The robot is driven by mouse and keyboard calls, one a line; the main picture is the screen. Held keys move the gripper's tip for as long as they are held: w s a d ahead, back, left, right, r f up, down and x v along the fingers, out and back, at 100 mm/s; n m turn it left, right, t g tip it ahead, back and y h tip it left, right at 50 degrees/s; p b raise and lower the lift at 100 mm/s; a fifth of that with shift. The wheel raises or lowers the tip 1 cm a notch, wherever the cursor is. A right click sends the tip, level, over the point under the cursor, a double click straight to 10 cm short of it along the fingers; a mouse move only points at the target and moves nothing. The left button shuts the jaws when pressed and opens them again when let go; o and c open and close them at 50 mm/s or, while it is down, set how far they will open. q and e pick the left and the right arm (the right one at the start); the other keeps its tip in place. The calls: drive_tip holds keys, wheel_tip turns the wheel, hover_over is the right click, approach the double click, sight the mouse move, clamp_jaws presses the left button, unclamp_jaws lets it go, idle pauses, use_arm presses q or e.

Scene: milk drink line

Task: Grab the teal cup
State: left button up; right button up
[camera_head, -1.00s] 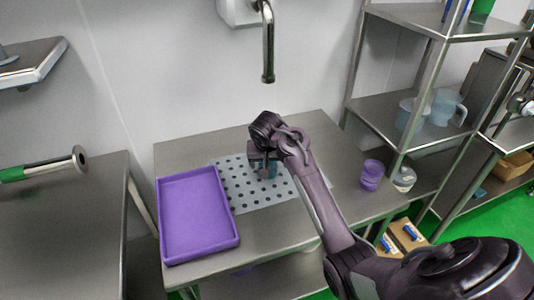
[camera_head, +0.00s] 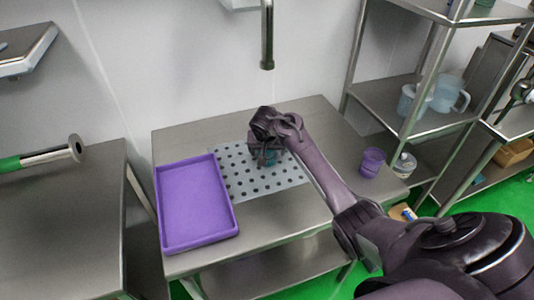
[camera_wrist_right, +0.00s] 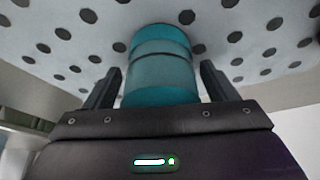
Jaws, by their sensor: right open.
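The teal cup (camera_wrist_right: 162,68) stands on the perforated plate in the right wrist view, between the two fingers of my right gripper (camera_wrist_right: 160,85). A gap shows on each side of the cup, so the fingers are open around it and apart from it. In the head view my right gripper (camera_head: 265,155) is over the perforated plate (camera_head: 240,180), and only a bit of the teal cup (camera_head: 270,157) shows behind it. My left gripper is not in view.
A purple tray (camera_head: 195,205) lies left of the plate on the steel table (camera_head: 185,140). A purple cup (camera_head: 372,162) stands at the table's right side. A tap (camera_head: 267,40) hangs above the back edge. Shelves with clear jugs (camera_head: 447,94) stand at the right.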

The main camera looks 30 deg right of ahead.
drive_tip(key=c, duration=1.2)
drive_tip(key=shift+c, duration=0.5)
drive_tip(key=shift+r, duration=0.15)
